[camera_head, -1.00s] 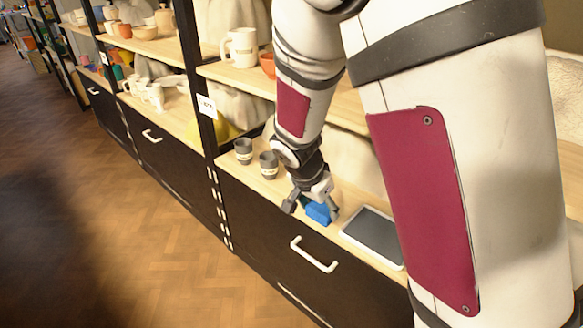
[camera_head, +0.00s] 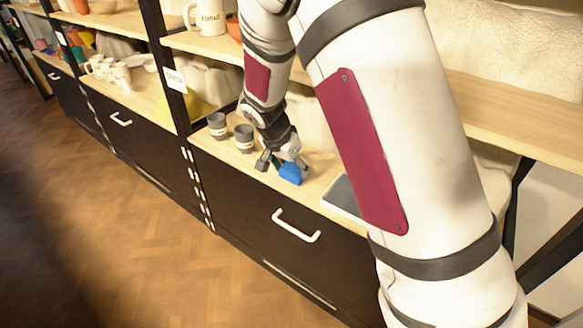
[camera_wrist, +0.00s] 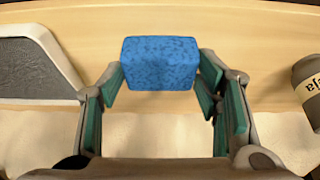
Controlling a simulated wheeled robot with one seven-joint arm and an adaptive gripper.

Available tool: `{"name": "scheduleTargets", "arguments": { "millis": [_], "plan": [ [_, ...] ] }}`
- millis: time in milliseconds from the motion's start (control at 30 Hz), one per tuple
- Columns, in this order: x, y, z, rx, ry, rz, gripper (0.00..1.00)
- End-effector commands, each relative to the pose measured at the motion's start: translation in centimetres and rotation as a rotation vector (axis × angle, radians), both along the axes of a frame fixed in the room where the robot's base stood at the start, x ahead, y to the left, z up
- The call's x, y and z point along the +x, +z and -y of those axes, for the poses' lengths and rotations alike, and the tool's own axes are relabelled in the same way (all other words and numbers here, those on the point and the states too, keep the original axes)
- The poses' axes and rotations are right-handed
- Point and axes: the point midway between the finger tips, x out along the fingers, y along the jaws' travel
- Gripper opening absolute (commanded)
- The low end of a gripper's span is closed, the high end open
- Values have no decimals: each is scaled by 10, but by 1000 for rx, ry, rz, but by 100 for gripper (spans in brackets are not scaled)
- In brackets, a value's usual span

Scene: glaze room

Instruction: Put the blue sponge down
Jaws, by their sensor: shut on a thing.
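The blue sponge (camera_head: 291,173) is a small speckled block at my gripper, over the wooden counter near its front edge. In the wrist view the sponge (camera_wrist: 160,63) sits between the two green-padded fingers, and my gripper (camera_wrist: 160,82) is shut on it. In the head view my gripper (camera_head: 284,166) points down at the counter, between the grey cups and the tray. I cannot tell whether the sponge touches the counter. My arm hides part of the scene.
A tray with a dark inset (camera_head: 343,195) lies right of the sponge, partly behind my arm. Two grey cups (camera_head: 244,138) (camera_head: 218,125) stand to the left. The wooden counter (camera_head: 205,147) ends at a black drawer front (camera_head: 240,200). A shelf overhangs behind.

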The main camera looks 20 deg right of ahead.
Motion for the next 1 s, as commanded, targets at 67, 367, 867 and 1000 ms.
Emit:
{"name": "scheduleTargets", "arguments": {
  "millis": [67, 367, 867, 1000],
  "plan": [
    [0, -1, 0, 0, 0, 0, 35],
    [0, -2, 0, -1, 0, -1, 78],
    [-5, 26, -8, 1, 1, 3, 78],
    [-12, 55, -18, 1, 1, 3, 78]
  ]
}}
